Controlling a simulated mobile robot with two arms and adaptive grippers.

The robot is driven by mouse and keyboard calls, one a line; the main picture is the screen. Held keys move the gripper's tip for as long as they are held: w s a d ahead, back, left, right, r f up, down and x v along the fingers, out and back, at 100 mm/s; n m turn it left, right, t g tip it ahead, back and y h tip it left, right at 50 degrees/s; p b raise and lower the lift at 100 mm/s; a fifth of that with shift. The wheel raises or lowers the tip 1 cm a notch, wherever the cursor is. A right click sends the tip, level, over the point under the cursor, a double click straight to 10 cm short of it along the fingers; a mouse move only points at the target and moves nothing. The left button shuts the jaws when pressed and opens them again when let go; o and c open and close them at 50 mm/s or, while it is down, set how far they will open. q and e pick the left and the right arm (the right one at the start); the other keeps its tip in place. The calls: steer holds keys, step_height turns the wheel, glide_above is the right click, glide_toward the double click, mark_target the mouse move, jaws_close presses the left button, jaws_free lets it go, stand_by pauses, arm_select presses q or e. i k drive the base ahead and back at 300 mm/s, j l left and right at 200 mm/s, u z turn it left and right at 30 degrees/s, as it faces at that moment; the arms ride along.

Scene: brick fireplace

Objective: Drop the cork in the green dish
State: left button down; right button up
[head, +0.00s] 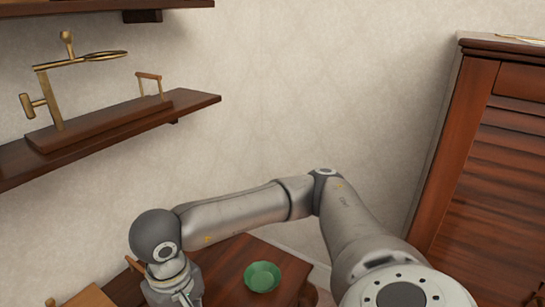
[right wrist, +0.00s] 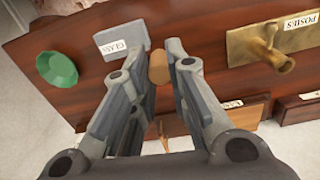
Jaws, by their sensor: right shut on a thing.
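The green dish (head: 262,277) sits on the dark wooden table in the head view. It also shows at the upper left of the right wrist view (right wrist: 56,69). My right gripper (right wrist: 152,72) is shut on the cork (right wrist: 158,69), a small tan-brown cylinder between its fingertips, above the wooden surface. In the head view my right arm reaches across to the left of the dish, and its gripper (head: 180,298) is cut off by the bottom edge. The cork cannot be made out in the head view. My left gripper is not in view.
In the right wrist view, a grey block (right wrist: 128,38) with a "GLASS" label lies between dish and gripper, and a brass piece (right wrist: 262,46) lies right. Wooden boxes (right wrist: 295,107) stand nearby. Wall shelves (head: 110,125) and a wooden cabinet (head: 470,150) flank the head view.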

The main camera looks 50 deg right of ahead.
mark_target(261, 280)
steer(key=l+z, duration=0.1)
steer(key=z, duration=0.35)
steer(key=l+z, duration=0.15)
steer(key=z, duration=0.35)
steer(key=l+z, duration=0.1)
steer(key=z, duration=0.35)
steer(key=k+l+u, duration=0.1)
steer(key=u, duration=0.65)
steer(key=l+u, duration=0.6)
steer(key=k+j, duration=0.05)
steer(key=j, duration=0.05)
